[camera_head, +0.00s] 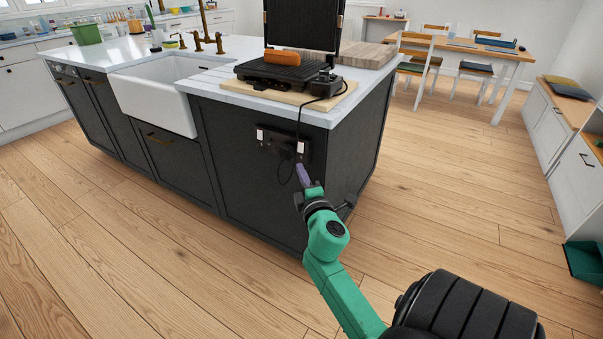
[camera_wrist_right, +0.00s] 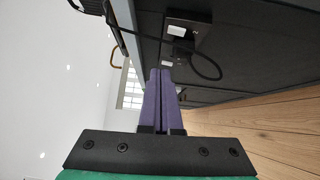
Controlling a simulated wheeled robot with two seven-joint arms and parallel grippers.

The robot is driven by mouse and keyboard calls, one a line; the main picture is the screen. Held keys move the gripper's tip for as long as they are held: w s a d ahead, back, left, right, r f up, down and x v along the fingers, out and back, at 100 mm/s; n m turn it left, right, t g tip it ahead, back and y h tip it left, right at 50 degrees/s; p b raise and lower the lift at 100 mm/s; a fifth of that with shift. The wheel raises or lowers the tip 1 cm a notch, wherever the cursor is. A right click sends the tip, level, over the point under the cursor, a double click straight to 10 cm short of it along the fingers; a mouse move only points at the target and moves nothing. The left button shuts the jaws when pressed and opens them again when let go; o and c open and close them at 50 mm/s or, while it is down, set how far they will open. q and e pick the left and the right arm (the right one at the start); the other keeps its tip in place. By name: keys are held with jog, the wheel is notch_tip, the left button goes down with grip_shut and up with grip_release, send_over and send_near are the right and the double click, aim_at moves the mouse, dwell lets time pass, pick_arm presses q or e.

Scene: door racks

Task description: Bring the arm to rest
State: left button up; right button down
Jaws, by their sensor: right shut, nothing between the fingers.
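My right arm, green and black, reaches up from the bottom of the head view. Its right gripper (camera_head: 302,174) has purple fingers and is near the dark end panel of the kitchen island (camera_head: 245,160), just below the socket plate. In the right wrist view the purple fingers (camera_wrist_right: 161,95) lie side by side, shut, with nothing seen between them. I cannot tell whether they touch the panel. My left gripper is not in view.
An open grill (camera_head: 282,70) with an orange item (camera_head: 284,57) stands on a board above. Wooden floor (camera_head: 440,210) is clear to the right. A low white cabinet (camera_head: 555,135) stands at far right.

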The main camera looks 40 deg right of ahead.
dwell(0.4)
jog(key=s+a+f+m+g+y, duration=0.1)
jog(key=a+f+g+y, duration=0.1)
jog(key=f, duration=1.1)
jog(key=s+a+f+m+g+y, duration=0.1)
jog(key=a+f+m+g+y, duration=0.15)
jog(key=f, duration=0.95)
jog(key=s+a+f+m+g+y, duration=0.1)
jog(key=s+a+f+g, duration=0.2)
jog(key=s+f, duration=0.5)
jog(key=s+a+f+m+g+y, duration=0.2)
jog(key=s+a+f, duration=0.15)
jog(key=f, duration=0.75)
jog(key=s+a+f+m+g, duration=0.15)
jog(key=s+f, duration=0.25)
jog(key=s, duration=0.4)
jog(key=s+a+f+m+g+y, duration=0.1)
jog(key=s+f+g, duration=0.1)
jog(key=s+f, duration=0.35)
jog(key=s+a+f+m+g, duration=0.1)
jog(key=s+f+g, duration=0.1)
jog(key=s, duration=0.7)
notch_tip(320, 180, up, 13)
jog(key=s+p, duration=0.1)
jog(key=p, duration=1.2)
jog(key=shift+s, duration=0.1)
